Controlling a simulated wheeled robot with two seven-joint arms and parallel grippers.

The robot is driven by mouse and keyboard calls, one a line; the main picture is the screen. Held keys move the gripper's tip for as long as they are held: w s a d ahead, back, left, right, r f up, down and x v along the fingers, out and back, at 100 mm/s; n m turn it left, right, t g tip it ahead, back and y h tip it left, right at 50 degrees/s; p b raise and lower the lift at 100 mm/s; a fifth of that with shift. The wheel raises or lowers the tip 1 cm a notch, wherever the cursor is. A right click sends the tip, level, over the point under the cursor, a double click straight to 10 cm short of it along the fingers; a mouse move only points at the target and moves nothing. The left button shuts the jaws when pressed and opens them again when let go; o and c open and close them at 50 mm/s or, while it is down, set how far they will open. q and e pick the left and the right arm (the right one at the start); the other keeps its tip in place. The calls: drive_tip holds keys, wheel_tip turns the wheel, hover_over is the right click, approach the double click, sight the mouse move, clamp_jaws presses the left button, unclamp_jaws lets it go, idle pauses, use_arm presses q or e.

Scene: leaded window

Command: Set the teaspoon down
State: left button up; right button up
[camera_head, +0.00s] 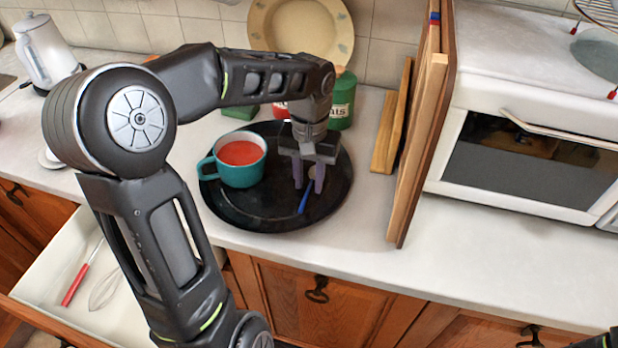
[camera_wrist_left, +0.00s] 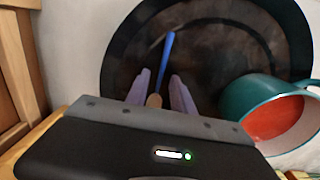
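The teaspoon (camera_head: 304,200) has a blue handle and a small brownish bowl. It appears to lie on the round black tray (camera_head: 262,212), right of the teal mug (camera_head: 238,175) with red contents. My left gripper (camera_head: 308,187) points down over the tray with its two purple fingers apart. The left wrist view shows the teaspoon (camera_wrist_left: 167,55) between and beyond these fingers (camera_wrist_left: 160,77), with gaps to both sides. Part of its bowl is hidden near the gripper body.
Wooden boards (camera_head: 417,150) stand upright right of the tray, beside a white oven (camera_head: 530,130). Green and red canisters (camera_head: 342,100) and a cream plate (camera_head: 300,28) are behind. An open drawer (camera_head: 35,290) holds a red-handled utensil. The right counter front is clear.

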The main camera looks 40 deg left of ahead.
sight(310, 185)
use_arm(q)
drive_tip(key=shift+r, duration=0.1)
drive_tip(key=shift+r, duration=0.2)
wheel_tip(310, 185, up, 12)
drive_tip(key=p, duration=0.2)
drive_tip(key=shift+w+p, duration=0.2)
drive_tip(key=shift+p, duration=0.15)
drive_tip(key=shift+f, duration=0.15)
